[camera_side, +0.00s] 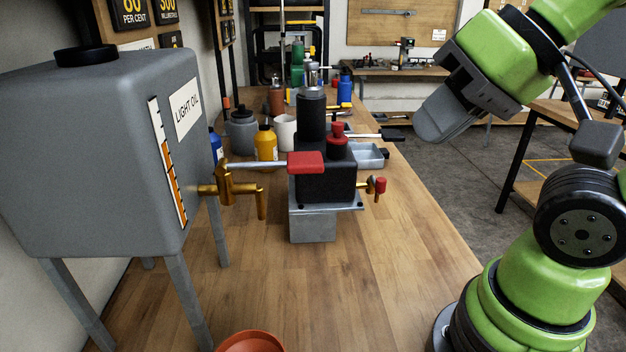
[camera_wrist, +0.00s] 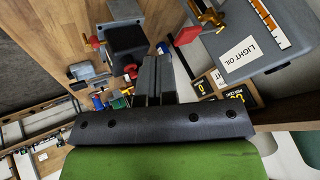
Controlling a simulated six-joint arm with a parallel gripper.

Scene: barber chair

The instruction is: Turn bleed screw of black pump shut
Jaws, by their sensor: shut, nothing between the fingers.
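The black pump (camera_side: 325,180) stands on a grey metal block on the wooden bench in the side view, with a black cylinder rising from it. A red knob (camera_side: 337,133) sits on its top. A small brass fitting with a red end (camera_side: 380,185) sticks out at its right side. I cannot tell for sure which of these is the bleed screw, or how far it is turned. My gripper (camera_side: 428,128) is shut and empty, above and to the right of the pump, apart from it. In the wrist view, the pump (camera_wrist: 126,42) lies beyond my gripper fingers (camera_wrist: 155,68).
A grey light oil tank (camera_side: 110,150) with a brass tap (camera_side: 228,186) stands left of the pump. Bottles, a white cup (camera_side: 285,131) and a metal tray (camera_side: 370,156) stand behind. The bench front right is clear.

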